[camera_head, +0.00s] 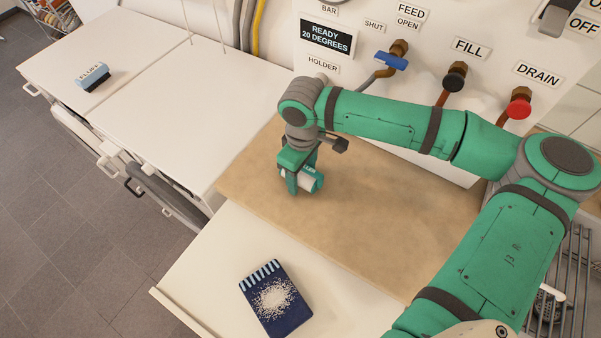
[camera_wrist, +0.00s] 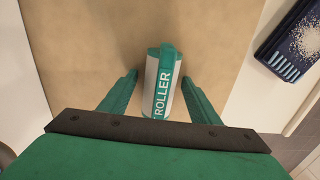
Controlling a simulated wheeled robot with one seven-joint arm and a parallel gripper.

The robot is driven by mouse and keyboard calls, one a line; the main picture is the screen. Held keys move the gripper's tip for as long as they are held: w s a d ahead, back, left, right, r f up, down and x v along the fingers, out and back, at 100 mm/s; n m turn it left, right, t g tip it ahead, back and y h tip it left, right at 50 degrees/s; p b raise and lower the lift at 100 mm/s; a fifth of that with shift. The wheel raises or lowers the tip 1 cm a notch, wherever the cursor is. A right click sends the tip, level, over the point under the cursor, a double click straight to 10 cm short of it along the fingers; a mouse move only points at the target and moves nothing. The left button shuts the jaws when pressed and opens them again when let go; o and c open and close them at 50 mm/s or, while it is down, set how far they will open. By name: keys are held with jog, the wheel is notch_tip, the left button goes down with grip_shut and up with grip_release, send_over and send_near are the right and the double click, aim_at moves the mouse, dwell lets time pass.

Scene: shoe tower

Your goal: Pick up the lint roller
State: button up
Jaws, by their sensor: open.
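The lint roller is a short white and teal cylinder (camera_wrist: 158,85) with the word ROLLER on it. In the wrist view it lies on the brown board between the two fingers of my gripper (camera_wrist: 160,95), with a gap on either side. In the head view the lint roller (camera_head: 310,180) shows partly beside my gripper (camera_head: 297,185), which points down at the board's left part. My gripper is open, its fingers around the roller and not visibly touching it. Part of the roller is hidden by the gripper in the head view.
The brown board (camera_head: 350,215) is otherwise bare. A dark blue packet with white specks (camera_head: 272,298) lies on the white counter in front; it also shows in the wrist view (camera_wrist: 292,45). A blue-white brush-like item (camera_head: 92,76) sits far left. Taps (camera_head: 455,77) line the back panel.

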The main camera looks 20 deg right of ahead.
jog(key=shift+c, duration=0.4)
jog(key=c, duration=1.1)
jog(key=shift+r, duration=0.15)
notch_tip(320, 180, up, 10)
jog(key=shift+f, duration=0.15)
